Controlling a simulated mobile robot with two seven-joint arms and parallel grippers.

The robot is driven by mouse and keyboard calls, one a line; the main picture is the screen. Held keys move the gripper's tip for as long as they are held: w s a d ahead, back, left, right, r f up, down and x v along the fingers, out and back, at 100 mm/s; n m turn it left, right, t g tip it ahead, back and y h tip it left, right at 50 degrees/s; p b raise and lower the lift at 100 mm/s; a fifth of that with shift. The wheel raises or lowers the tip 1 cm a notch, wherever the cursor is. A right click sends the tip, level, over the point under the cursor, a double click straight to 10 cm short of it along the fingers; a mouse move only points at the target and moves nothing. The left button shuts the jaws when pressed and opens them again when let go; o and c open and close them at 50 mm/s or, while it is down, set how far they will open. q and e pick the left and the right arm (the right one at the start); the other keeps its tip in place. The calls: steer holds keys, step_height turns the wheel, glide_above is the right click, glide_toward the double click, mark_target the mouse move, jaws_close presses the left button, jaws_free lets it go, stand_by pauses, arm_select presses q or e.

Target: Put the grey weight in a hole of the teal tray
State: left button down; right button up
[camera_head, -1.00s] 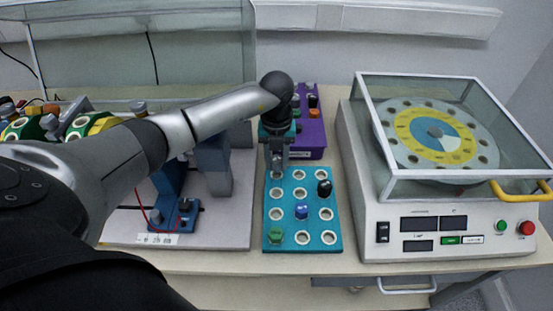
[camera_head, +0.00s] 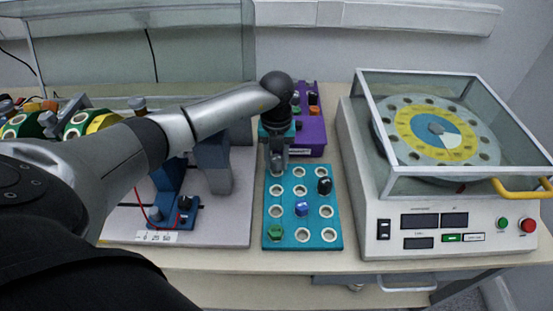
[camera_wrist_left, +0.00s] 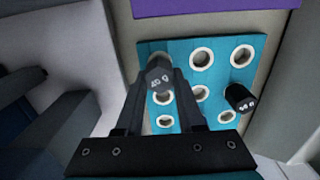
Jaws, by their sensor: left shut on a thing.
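The teal tray (camera_head: 288,200) lies on the table with rows of white-rimmed holes, and it also shows in the left wrist view (camera_wrist_left: 220,76). My left gripper (camera_head: 277,165) is over its far left corner. In the left wrist view my left gripper (camera_wrist_left: 160,82) is shut on the grey weight (camera_wrist_left: 159,75), which has a hexagonal, marked end. The weight overlaps the far left hole in that view. I cannot tell if its lower end is inside the hole. My right gripper is not in view.
The tray holds a black weight (camera_head: 324,186), a blue weight (camera_head: 302,209) and a green weight (camera_head: 275,232). A purple tray (camera_head: 311,133) stands behind. A machine with a clear cover (camera_head: 450,225) is at the right. A grey plate with blue fixtures (camera_head: 225,225) is at the left.

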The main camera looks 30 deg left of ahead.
arm_select(q)
steer(key=shift+f+b, duration=0.65)
steer(key=shift+f, duration=0.25)
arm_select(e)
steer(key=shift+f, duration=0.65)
